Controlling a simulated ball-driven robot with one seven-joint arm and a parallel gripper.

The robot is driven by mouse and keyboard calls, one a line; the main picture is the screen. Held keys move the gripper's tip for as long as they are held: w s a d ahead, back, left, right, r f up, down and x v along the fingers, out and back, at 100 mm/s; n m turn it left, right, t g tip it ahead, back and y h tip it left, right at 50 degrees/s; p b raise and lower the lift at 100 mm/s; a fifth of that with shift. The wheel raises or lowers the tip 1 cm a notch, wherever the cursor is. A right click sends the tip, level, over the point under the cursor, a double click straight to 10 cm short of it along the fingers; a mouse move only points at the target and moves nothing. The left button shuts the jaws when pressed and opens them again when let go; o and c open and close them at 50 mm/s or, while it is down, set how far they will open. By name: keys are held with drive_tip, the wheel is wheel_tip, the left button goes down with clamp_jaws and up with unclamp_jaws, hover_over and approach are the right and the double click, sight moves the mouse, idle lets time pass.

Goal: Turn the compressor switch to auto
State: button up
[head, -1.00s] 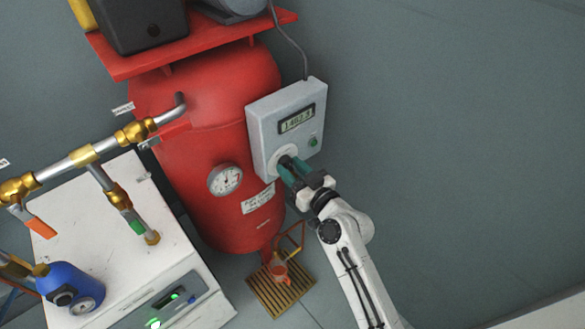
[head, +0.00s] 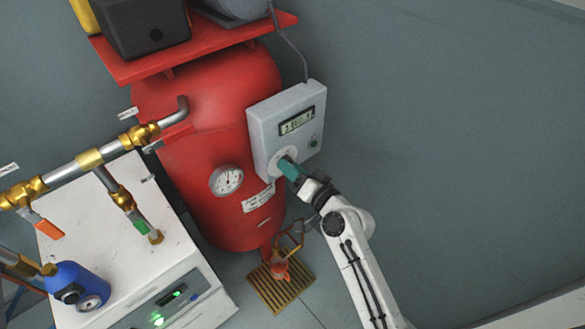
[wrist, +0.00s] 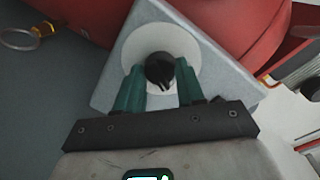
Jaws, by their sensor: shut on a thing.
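The compressor switch is a black knob (wrist: 160,69) on a round white dial plate (wrist: 152,37), low on the front of a grey control box (head: 262,125). My gripper (head: 287,164) reaches the dial from the lower right. In the wrist view, its two green fingers (wrist: 161,72) stand on either side of the knob, closed on it. The knob's narrow end points down and slightly right in the wrist view. In the head view the fingers hide most of the knob. The dial's position labels cannot be read.
The box has a small display (head: 297,121) and a round button or lamp (head: 313,143), now dark. A red tank (head: 205,110) with a gauge (head: 227,180) stands left of it. A white cabinet (head: 90,225) with brass-fitted pipes is further left. Bare wall lies to the right.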

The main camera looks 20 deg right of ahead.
idle(0.6)
drive_tip(key=o, duration=1)
drive_tip(key=shift+o, duration=0.2)
drive_tip(key=b+v, duration=0.1)
drive_tip(key=v, duration=0.9)
drive_tip(key=shift+s+d, duration=0.2)
drive_tip(key=shift+s, duration=0.2)
